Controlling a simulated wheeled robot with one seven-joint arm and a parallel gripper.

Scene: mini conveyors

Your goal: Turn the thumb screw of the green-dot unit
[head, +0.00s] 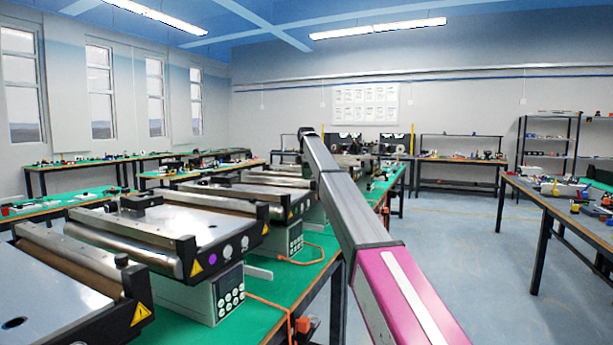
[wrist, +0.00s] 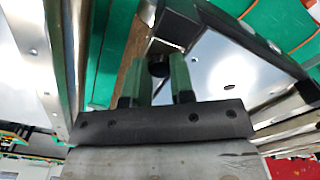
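In the wrist view my gripper (wrist: 160,72) has two green fingers pointing at a conveyor's corner. A small round black knob (wrist: 158,66), which looks like a thumb screw, shows between the fingertips. The gap is about as wide as the knob; I cannot tell whether the fingers press on it. The knob is at the black end bracket of a conveyor with a shiny metal bed (wrist: 222,72). No green dot is visible in either view, so I cannot confirm which unit this is. In the head view my arm reaches far along the bench, and its gripper end is too small to read.
Several mini conveyors stand in a row on the green bench (head: 262,318). A near one (head: 195,228) carries a purple dot (head: 213,258). Orange cables (head: 268,303) lie beside the control boxes. Open floor (head: 450,240) lies right of the bench, with another table (head: 560,200) beyond.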

